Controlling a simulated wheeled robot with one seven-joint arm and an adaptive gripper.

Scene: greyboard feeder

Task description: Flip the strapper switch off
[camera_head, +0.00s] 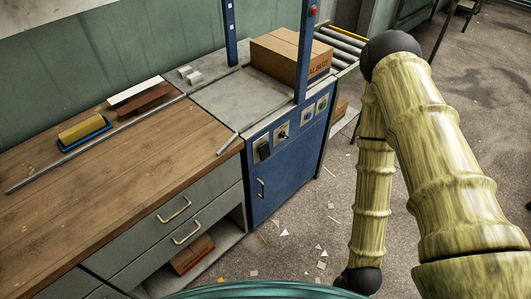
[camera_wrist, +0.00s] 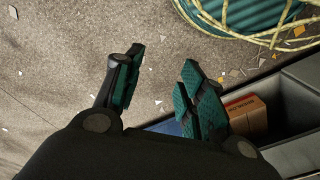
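The strapper (camera_head: 290,170) is a blue cabinet with a grey top and a blue upright frame, right of the workbench in the head view. Its front panel carries a row of controls: a dark switch on a pale plate (camera_head: 263,149), a small black switch or knob on a pale plate (camera_head: 282,134), and two more plates (camera_head: 308,116) to the right. Which way the switches are set is too small to tell. My gripper (camera_wrist: 162,72) shows in the wrist view, its two teal-padded fingers apart and empty above the floor. It is out of sight in the head view, and no switch shows in the wrist view.
A cardboard box (camera_head: 290,58) sits on the strapper's top, before a roller conveyor (camera_head: 345,45). The wooden bench (camera_head: 100,180) holds a yellow block on a blue tray (camera_head: 84,134). Another carton (camera_wrist: 245,116) lies in the open shelf.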

